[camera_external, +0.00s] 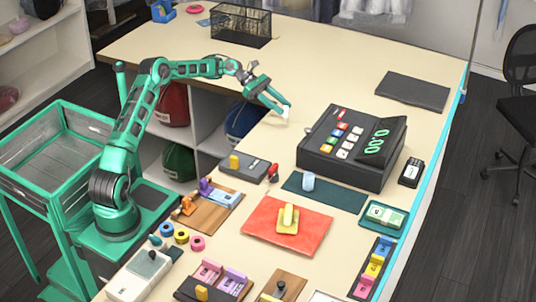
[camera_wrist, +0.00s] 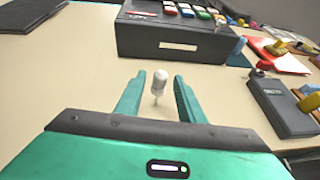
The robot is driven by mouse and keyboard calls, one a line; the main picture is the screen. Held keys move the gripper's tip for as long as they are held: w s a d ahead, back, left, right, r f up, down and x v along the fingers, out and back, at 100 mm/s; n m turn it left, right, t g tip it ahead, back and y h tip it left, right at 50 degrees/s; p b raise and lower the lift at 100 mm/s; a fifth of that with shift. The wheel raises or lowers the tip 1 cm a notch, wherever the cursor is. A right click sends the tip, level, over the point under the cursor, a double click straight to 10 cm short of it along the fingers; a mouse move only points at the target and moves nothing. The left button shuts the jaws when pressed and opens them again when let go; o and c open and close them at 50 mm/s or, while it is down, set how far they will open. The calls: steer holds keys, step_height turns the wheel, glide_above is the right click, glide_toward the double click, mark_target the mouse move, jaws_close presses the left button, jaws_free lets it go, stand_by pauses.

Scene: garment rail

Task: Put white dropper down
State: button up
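The white dropper (camera_wrist: 159,82) is in the wrist view, between the two fingers of my gripper (camera_wrist: 160,84), its thin tip pointing down. Clear gaps show on both sides of it, so the fingers are open and not touching it. In the external view the white dropper (camera_external: 286,113) is at the fingertips of my gripper (camera_external: 278,101), over the beige counter (camera_external: 330,78). I cannot tell whether its tip touches the counter.
A dark cash register (camera_external: 345,150) stands right of my gripper; it fills the back of the wrist view (camera_wrist: 175,42). A dark card device (camera_external: 246,167) lies nearer. A dark flat pad (camera_external: 412,90) is far right. A wire basket (camera_external: 240,25) stands behind. The counter around my gripper is clear.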

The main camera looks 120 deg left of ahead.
steer(key=v, duration=0.5)
steer(key=shift+s+r, duration=0.1)
steer(key=shift+s, duration=0.1)
stand_by(0.3)
